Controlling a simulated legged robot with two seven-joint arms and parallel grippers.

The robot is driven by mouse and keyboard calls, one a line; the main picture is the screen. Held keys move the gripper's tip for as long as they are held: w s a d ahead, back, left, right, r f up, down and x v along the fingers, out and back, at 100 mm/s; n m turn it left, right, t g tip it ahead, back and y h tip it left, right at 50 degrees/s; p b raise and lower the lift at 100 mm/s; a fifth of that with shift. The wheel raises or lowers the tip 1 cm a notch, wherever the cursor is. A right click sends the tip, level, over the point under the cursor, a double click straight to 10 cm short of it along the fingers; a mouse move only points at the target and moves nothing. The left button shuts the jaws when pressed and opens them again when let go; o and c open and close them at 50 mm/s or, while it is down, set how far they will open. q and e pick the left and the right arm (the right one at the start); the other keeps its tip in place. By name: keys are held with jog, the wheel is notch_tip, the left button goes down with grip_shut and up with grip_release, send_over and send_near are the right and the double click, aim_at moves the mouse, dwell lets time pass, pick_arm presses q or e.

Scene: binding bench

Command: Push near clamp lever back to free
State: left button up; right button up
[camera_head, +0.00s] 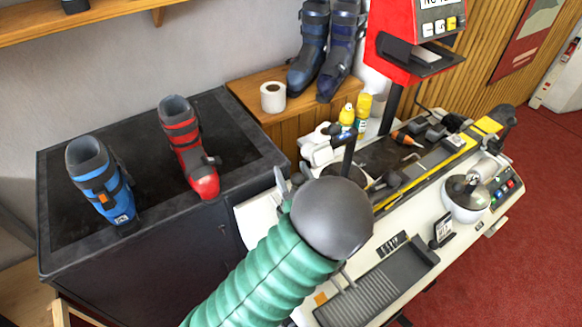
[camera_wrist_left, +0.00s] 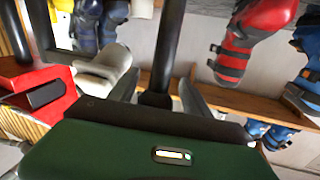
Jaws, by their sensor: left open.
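A dark upright lever-like bar (camera_head: 348,158) stands at the bench's left end, just beyond my left wrist; I take it for the near clamp lever. White clamp-like parts (camera_head: 322,148) sit beside it. In the left wrist view a thick black bar (camera_wrist_left: 167,45) runs down between the fingers of my left gripper (camera_wrist_left: 158,92). The gripper is open; whether a finger touches the bar I cannot tell. A pale rounded part (camera_wrist_left: 103,68) shows beside it. In the head view my grey wrist and green sleeve hide most of the gripper and the lever's base. My right gripper is out of view.
The white bench (camera_head: 400,285) holds a ribbed grey tray (camera_head: 375,285), a round silver-topped device (camera_head: 465,190), tools and yellow bottles (camera_head: 363,105). A red display stand (camera_head: 405,45) rises behind. Blue (camera_head: 100,180) and red (camera_head: 188,145) boots stand on a dark cabinet (camera_head: 60,200) at left.

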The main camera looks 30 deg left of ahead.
pick_arm(q)
jog(key=shift+s+r, duration=0.1)
jog(key=shift+d, duration=0.3)
jog(key=shift+c, duration=1.3)
jog(key=shift+d+r, duration=0.15)
jog(key=shift+d, duration=0.3)
jog(key=c, duration=1)
jog(key=shift+a, duration=0.25)
jog(key=shift+d, duration=0.1)
